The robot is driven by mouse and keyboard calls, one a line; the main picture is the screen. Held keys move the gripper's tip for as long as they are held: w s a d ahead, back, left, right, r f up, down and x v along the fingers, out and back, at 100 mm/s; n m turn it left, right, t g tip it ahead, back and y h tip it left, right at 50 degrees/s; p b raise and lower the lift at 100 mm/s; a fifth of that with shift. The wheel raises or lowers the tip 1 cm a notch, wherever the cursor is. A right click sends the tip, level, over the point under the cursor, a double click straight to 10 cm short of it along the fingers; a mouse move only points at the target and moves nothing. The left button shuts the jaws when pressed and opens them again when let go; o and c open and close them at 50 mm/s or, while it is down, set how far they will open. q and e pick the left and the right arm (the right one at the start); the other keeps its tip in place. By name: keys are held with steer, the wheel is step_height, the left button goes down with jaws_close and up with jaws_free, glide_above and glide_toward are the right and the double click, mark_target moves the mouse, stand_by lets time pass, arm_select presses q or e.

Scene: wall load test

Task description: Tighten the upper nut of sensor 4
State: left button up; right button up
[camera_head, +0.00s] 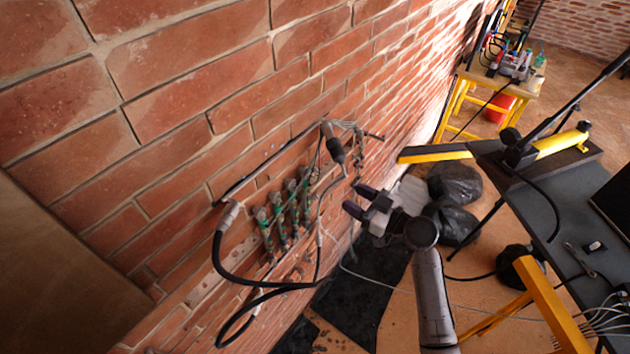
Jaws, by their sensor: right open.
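A row of several green-banded sensors (286,208) is mounted on the brick wall at the middle of the head view. Their nuts are too small to tell apart, and I cannot tell which sensor is number 4. My right gripper (358,199) is open and points left toward the sensors. It is to the right of the row, with a gap between its fingertips and the nearest sensor. Nothing shows between its fingers. My left gripper is not in view.
Black cables (262,285) loop from the wall below and left of the sensors. A dark cylindrical connector (335,150) hangs above the gripper. Black bags (455,183) lie on the floor behind. A dark table (560,215) stands at right, and a yellow-legged table (533,84) stands farther back.

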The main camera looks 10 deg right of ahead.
mark_target(310, 176)
steer(key=p+x, duration=0.1)
steer(key=x, duration=1.1)
steer(key=shift+a, duration=0.3)
steer(key=shift+w, duration=0.15)
steer(key=c, duration=0.9)
steer(key=shift+f+m+b, duration=0.25)
steer(key=shift+m+b, duration=0.6)
steer(key=shift+m, duration=0.05)
steer(key=shift+c, duration=0.2)
steer(key=shift+m+b, duration=0.3)
steer(key=shift+m, duration=0.1)
steer(key=shift+r+m+b, duration=0.2)
steer(key=shift+m+b, duration=0.3)
steer(key=shift+m, duration=1.1)
